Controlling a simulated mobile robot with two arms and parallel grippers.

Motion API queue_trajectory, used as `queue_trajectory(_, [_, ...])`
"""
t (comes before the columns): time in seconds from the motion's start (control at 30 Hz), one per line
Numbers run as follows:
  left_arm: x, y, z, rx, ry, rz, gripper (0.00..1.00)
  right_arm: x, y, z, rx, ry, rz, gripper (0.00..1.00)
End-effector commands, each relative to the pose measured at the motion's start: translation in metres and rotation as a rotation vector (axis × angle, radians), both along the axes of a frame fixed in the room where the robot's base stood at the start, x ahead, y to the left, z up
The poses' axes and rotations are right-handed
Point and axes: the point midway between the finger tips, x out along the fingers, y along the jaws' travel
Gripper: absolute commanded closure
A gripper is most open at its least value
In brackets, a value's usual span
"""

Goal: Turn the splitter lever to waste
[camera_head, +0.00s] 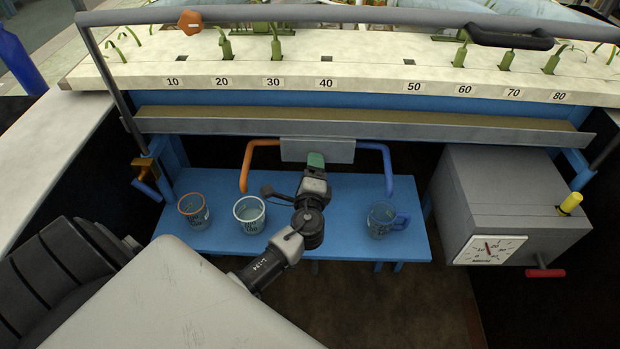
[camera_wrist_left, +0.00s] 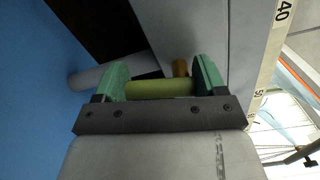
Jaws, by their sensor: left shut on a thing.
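The grey splitter box (camera_head: 330,150) sits under the flume's front ledge, with an orange pipe (camera_head: 245,165) bending down on its left and a blue pipe (camera_head: 388,165) on its right. My left gripper (camera_head: 316,160) is in front of the box. In the left wrist view, its green fingers (camera_wrist_left: 163,85) are shut on the yellow-green splitter lever (camera_wrist_left: 150,90), which lies crosswise between them. A brass-coloured stub (camera_wrist_left: 180,68) shows just behind the lever at the box. The head view hides the lever behind the gripper. My right gripper is in neither view.
A grey box (camera_head: 510,195) with a dial (camera_head: 488,250) stands at right. The rail (camera_head: 350,15) crosses above the numbered deck.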

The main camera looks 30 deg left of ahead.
Motion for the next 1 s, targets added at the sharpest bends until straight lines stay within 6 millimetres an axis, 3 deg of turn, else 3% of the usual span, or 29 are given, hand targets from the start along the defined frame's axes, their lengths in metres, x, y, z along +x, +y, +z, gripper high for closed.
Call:
queue_trajectory(0.03, [0.0,-0.001,-0.007,-0.031,-0.018,0.001,0.52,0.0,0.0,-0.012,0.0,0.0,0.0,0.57])
queue_trajectory(0.33, [0.002,-0.003,-0.006,-0.17,-0.102,0.0,0.52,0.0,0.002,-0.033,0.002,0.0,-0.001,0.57])
queue_trajectory(0.97, [0.002,-0.005,-0.004,-0.224,-0.133,0.001,0.52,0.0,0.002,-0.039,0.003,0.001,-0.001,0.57])
queue_trajectory(1.0, [0.002,-0.005,-0.004,-0.224,-0.133,0.001,0.27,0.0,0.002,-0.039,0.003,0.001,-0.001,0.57])
